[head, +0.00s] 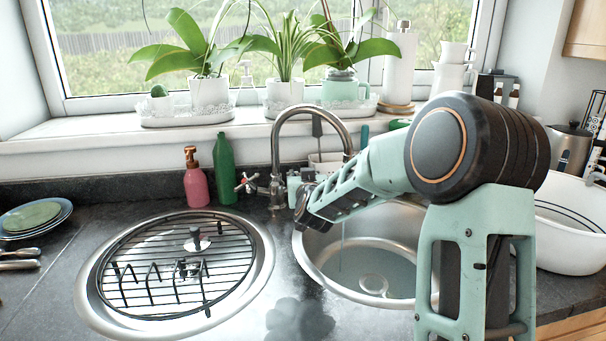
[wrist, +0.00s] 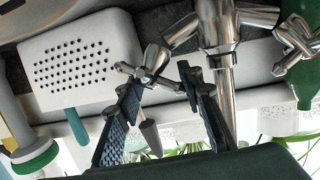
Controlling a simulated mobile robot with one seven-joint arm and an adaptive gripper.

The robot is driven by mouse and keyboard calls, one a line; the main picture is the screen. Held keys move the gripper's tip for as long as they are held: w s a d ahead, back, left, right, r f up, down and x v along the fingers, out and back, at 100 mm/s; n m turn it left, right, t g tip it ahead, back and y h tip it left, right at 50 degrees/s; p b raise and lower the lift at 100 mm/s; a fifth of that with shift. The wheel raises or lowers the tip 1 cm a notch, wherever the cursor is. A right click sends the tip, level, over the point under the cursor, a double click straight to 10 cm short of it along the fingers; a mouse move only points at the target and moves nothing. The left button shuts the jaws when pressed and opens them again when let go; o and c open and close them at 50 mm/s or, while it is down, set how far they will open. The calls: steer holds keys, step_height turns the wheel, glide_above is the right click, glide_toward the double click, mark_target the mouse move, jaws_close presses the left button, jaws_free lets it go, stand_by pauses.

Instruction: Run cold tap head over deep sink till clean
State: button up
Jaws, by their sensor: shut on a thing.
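The chrome tap (head: 281,140) stands behind the two sinks, its curved spout reaching right over the deep sink (head: 309,262). A thin stream of water (head: 341,245) appears to fall into that sink. My gripper (head: 301,198) is at the tap's right side. In the wrist view, my gripper (wrist: 162,80) has its two fingers around the cross-shaped right tap handle (wrist: 151,62) and is shut on it. The left tap handle (head: 246,182), with a red mark, is free. My arm hides the right handle in the head view and part of the deep sink.
A round sink with a black rack (head: 190,262) is at left. Pink (head: 197,180) and green (head: 223,168) bottles stand left of the tap. A white perforated holder (wrist: 85,62) is close beside the gripped handle. A white basin (head: 570,235) stands at right; potted plants line the sill.

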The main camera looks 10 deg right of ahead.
steer(key=shift+s+f+m+g+h+p, duration=0.1)
steer(key=shift+f+m+g+h+p, duration=0.25)
steer(key=shift+m+g+p, duration=0.35)
steer(key=shift+h+p, duration=0.25)
steer(key=shift+p, duration=0.05)
steer(key=shift+d+f, duration=0.1)
steer(key=shift+f, duration=0.1)
steer(key=o, duration=1.2)
steer(key=shift+r, duration=0.1)
steer(key=shift+r, duration=0.15)
steer(key=shift+r, duration=0.1)
